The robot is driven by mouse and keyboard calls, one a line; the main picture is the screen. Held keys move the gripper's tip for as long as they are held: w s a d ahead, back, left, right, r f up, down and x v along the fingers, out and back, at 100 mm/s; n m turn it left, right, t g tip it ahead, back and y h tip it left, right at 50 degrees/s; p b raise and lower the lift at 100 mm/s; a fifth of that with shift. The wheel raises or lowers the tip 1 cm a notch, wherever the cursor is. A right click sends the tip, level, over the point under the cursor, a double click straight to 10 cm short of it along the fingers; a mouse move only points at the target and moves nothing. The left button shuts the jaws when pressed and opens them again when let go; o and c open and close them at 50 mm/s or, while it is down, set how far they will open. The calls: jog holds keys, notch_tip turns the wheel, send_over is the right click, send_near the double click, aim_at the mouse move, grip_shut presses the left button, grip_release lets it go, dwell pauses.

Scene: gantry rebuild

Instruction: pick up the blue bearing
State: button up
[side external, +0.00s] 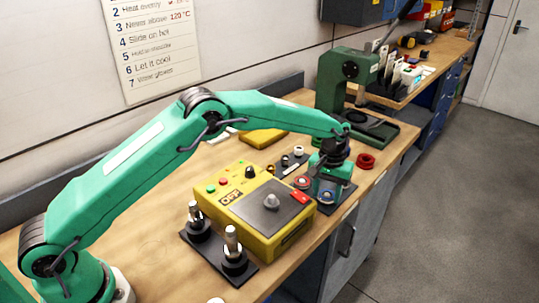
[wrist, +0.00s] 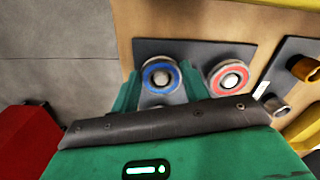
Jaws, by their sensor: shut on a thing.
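The blue bearing (wrist: 160,76), a metal ring with a blue face, sits between the two green fingers of my gripper (wrist: 160,92) in the wrist view. My gripper is shut on it. A silver pin end shows in its middle, and it appears to be at the dark plate (wrist: 195,48); I cannot tell whether it is raised. In the side external view my gripper (side external: 326,188) points down over that plate, and the blue bearing (side external: 326,196) shows low between the fingers. A red-faced bearing (wrist: 230,76) stands right beside it on the same plate.
A yellow heater box (side external: 240,215) stands left of my gripper, with a dark plate bearing two upright shafts (side external: 233,248) in front. A red ring (side external: 366,160) lies to the right. A green press (side external: 345,80) stands behind. The bench's front edge is close.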

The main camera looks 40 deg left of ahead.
jog(key=shift+r, duration=0.1)
jog(key=shift+r, duration=0.85)
notch_tip(320, 180, up, 2)
jog(key=shift+r, duration=0.1)
jog(key=s+d+r, duration=0.7)
jog(key=s+d, duration=0.1)
jog(key=shift+s, duration=0.2)
